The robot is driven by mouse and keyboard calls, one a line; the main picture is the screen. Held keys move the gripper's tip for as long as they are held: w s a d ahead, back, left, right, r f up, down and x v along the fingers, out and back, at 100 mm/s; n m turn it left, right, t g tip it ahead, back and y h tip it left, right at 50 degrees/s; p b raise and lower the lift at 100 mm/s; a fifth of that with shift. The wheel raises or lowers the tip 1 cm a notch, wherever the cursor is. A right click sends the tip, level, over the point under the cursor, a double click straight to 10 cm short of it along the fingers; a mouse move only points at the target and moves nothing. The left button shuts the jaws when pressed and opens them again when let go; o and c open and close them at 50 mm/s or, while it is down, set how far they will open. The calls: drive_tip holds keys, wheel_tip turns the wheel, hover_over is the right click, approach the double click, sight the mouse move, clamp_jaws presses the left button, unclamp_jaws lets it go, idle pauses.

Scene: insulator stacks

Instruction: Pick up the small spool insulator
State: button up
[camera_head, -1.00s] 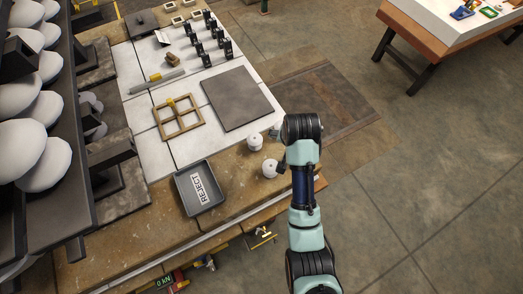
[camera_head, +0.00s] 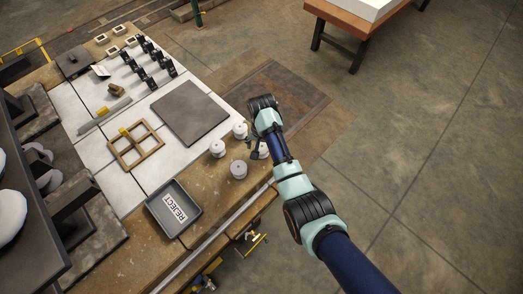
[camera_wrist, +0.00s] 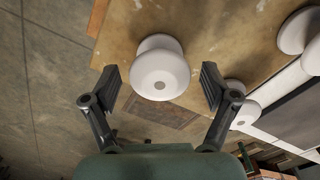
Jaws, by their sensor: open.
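Several white spool insulators stand on the brown front part of the bench. In the head view one is at the left (camera_head: 217,148), one at the back (camera_head: 240,130), one at the front (camera_head: 238,170), and one (camera_head: 263,150) is partly hidden by my arm. My gripper (camera_head: 254,149) is among them at the bench's right end. In the wrist view my gripper (camera_wrist: 160,82) is open, with a white spool (camera_wrist: 160,66) between and just beyond its fingertips. Gaps show on both sides of it. I cannot tell for sure which spool is the small one.
Other white spools (camera_wrist: 297,31) show at the right of the wrist view. A grey REJECT tray (camera_head: 174,208) is left of the spools. A dark square plate (camera_head: 192,112) and wooden grid frame (camera_head: 136,146) lie behind. Open floor is to the right.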

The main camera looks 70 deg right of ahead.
wheel_tip(320, 180, down, 2)
drive_tip(key=shift+f, duration=0.25)
drive_tip(key=shift+r, duration=0.1)
drive_tip(key=c, duration=1.4)
drive_tip(key=shift+o, duration=0.2)
drive_tip(key=shift+r, duration=0.1)
wheel_tip(320, 180, up, 20)
drive_tip(key=p, duration=0.9)
